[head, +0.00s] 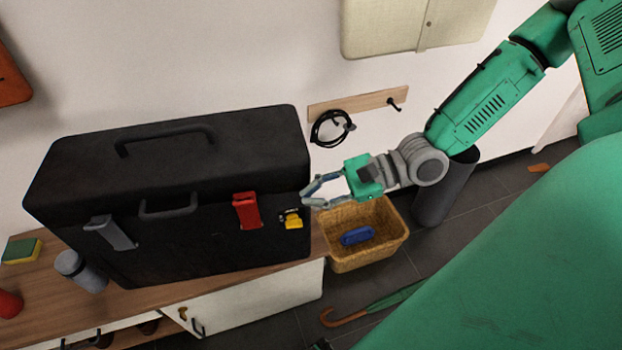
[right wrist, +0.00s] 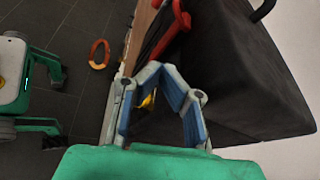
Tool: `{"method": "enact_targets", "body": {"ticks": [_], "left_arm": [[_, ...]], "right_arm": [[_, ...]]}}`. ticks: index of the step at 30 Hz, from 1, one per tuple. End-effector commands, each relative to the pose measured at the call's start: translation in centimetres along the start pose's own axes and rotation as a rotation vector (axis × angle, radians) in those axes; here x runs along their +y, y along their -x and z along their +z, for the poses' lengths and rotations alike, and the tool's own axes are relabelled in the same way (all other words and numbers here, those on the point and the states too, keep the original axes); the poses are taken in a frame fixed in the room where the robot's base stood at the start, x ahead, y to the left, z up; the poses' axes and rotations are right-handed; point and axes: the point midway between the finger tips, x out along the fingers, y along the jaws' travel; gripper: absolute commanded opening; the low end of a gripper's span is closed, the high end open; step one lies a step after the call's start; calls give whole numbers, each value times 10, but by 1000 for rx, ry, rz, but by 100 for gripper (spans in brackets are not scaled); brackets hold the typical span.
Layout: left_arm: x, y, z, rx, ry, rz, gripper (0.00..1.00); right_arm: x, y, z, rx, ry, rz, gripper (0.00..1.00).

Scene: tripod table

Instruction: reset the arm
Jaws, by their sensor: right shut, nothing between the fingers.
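My right arm (head: 485,105) reaches in from the upper right in the head view. My right gripper (head: 305,194) is shut and empty, beside the right end of a large black case (head: 200,240). In the right wrist view the fingers of my right gripper (right wrist: 155,70) come together at their tips, with the black case (right wrist: 245,70) beyond and to the right. I cannot tell whether the fingertips touch the case. My left gripper is in neither view.
The case stands on a wooden bench (head: 180,300) and has a red latch (head: 246,210). A wicker basket (head: 375,258) holding a blue object (head: 357,236) is below my gripper. A dark bin (head: 445,190) stands right of it. A cable (head: 328,130) hangs on the wall rack.

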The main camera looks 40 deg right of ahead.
Motion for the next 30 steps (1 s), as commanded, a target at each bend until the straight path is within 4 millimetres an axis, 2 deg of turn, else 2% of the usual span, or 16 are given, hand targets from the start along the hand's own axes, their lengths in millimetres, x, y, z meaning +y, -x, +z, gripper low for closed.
{"method": "enact_targets", "body": {"ticks": [11, 16, 20, 24, 30], "left_arm": [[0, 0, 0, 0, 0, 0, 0], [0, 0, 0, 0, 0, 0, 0], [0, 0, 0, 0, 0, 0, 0], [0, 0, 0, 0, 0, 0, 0], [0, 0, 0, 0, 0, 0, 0]], "right_arm": [[2, -2, 0, 7, 9, 5, 0], [15, -14, -6, 61, 104, 42, 0], [38, -27, -20, 151, 260, 111, 0], [69, -36, -42, 271, 481, 233, 0], [116, -28, -80, 428, 832, 495, 0]]}}
